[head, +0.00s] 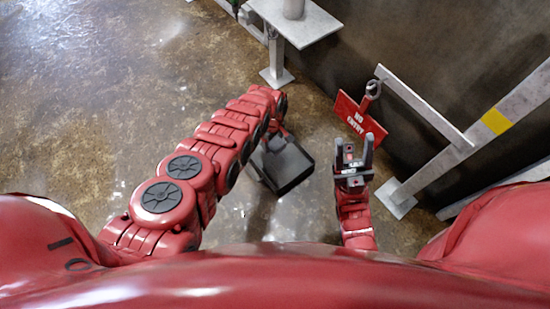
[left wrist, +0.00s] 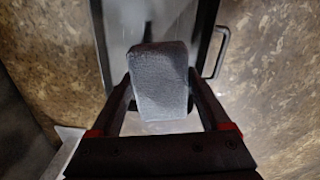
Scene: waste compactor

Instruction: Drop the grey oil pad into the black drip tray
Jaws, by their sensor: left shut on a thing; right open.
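The grey oil pad (left wrist: 158,68) is a soft-looking block. It is clamped between the two fingers of my left gripper (left wrist: 160,88) in the left wrist view. The black drip tray (head: 288,172) stands on the floor in the head view, just below the end of my left arm. In the left wrist view the tray (left wrist: 205,22), with a bar handle on its right side, shows behind and beneath the pad. The pad cannot be made out in the head view. My right gripper (head: 353,150) is open and empty, to the right of the tray.
A red NO ENTRY sign (head: 358,117) hangs from a grey metal frame (head: 425,105) at the right. A grey post with a flat top (head: 300,22) stands beyond the tray. The brown floor (head: 90,100) at the left is clear.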

